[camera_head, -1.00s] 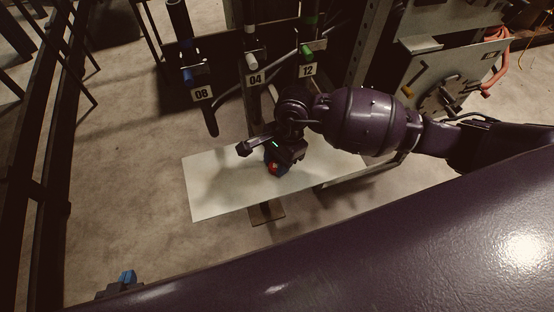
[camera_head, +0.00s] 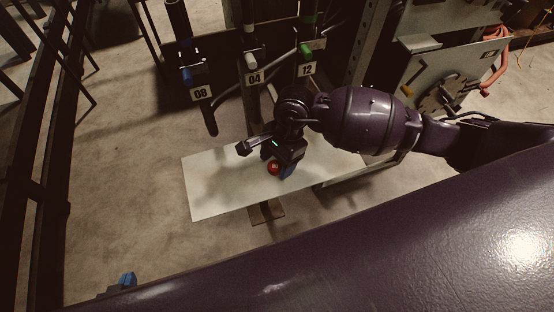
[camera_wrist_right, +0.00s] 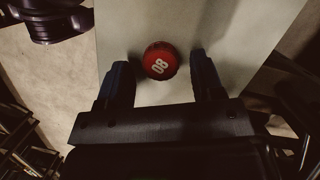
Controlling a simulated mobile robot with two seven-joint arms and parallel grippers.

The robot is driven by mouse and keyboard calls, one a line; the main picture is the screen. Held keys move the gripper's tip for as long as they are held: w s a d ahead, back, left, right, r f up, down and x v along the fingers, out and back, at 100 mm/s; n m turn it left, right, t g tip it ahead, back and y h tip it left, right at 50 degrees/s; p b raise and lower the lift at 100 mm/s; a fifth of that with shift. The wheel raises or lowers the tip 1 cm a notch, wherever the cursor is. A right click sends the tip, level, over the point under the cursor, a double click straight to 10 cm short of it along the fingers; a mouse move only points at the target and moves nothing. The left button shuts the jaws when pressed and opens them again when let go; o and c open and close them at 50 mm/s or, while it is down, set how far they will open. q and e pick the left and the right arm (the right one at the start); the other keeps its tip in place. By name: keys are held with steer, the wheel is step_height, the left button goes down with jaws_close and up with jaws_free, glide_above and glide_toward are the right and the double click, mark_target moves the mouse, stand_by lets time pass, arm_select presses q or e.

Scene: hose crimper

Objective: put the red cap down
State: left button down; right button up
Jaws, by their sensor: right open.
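The red cap (camera_head: 274,168) sits on the pale work surface (camera_head: 215,195) in the head view. In the right wrist view the red cap (camera_wrist_right: 160,60) shows the number 08 on its face. My right gripper (camera_head: 279,166) is just at the cap. In the right wrist view my right gripper (camera_wrist_right: 158,76) is open, with one blue-black finger on each side of the cap and a visible gap to each. My left gripper (camera_head: 124,282) shows only as a small blue and dark part at the lower left; its jaws cannot be made out.
Behind the surface stand posts with labels 08 (camera_head: 202,93), 04 (camera_head: 254,79) and 12 (camera_head: 308,70), with coloured hose ends. A grey machine panel (camera_head: 450,75) stands at the upper right. The left part of the pale surface is bare.

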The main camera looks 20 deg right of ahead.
steer(key=p+v, duration=0.1)
steer(key=v, duration=1)
steer(key=shift+r, duration=0.4)
steer(key=shift+w, duration=0.1)
